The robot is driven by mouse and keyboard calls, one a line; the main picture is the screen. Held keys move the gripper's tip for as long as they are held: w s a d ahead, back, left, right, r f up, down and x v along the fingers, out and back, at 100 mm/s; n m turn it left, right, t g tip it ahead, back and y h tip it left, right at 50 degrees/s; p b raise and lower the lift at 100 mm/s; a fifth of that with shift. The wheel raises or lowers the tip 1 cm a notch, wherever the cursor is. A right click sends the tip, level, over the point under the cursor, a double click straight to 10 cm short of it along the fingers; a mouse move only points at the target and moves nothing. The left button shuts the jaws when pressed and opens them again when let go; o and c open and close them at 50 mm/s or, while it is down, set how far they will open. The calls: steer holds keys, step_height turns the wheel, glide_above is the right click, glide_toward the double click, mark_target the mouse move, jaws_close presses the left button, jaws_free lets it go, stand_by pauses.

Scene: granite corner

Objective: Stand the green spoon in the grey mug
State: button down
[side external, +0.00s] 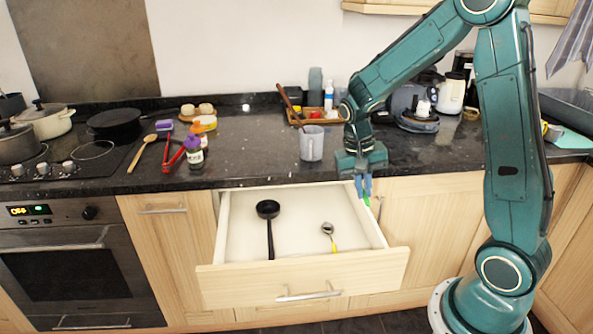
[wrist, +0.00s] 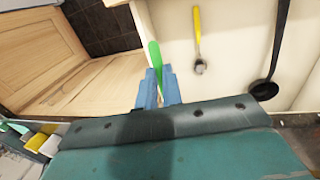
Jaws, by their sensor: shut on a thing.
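My gripper (side external: 363,188) is above the right side of the open drawer, near the counter's front edge. It is shut on the green spoon (wrist: 155,55), which sticks out past the fingertips in the wrist view. In the side view only a short green piece of the spoon (side external: 366,200) shows below the fingers; the rest is hidden. The grey mug (side external: 311,146) stands upright on the counter, left of my gripper and apart from it. A brown wooden utensil (side external: 289,103) slants at the mug's rim; I cannot tell whether it is in the mug.
The open drawer (side external: 303,273) holds a black ladle (side external: 268,212) and a yellow-handled spoon (side external: 329,232). A wooden tray (side external: 318,119) with items stands behind the mug. Left are a dark jar (side external: 194,157) and red tongs (side external: 171,155).

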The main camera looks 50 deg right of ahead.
steer(key=shift+w+f, duration=0.1)
stand_by(0.3)
steer(key=w+a+f+n, duration=0.4)
steer(key=a, duration=0.3)
steer(key=w+a+f+n+t, duration=0.1)
steer(key=w+a+f+n, duration=0.3)
steer(key=a+n, duration=0.1)
steer(key=shift+w+a+f+t+h, duration=0.2)
steer(key=shift+w+a+t+h, duration=0.15)
steer(key=shift+a, duration=0.5)
steer(key=shift+w, duration=0.1)
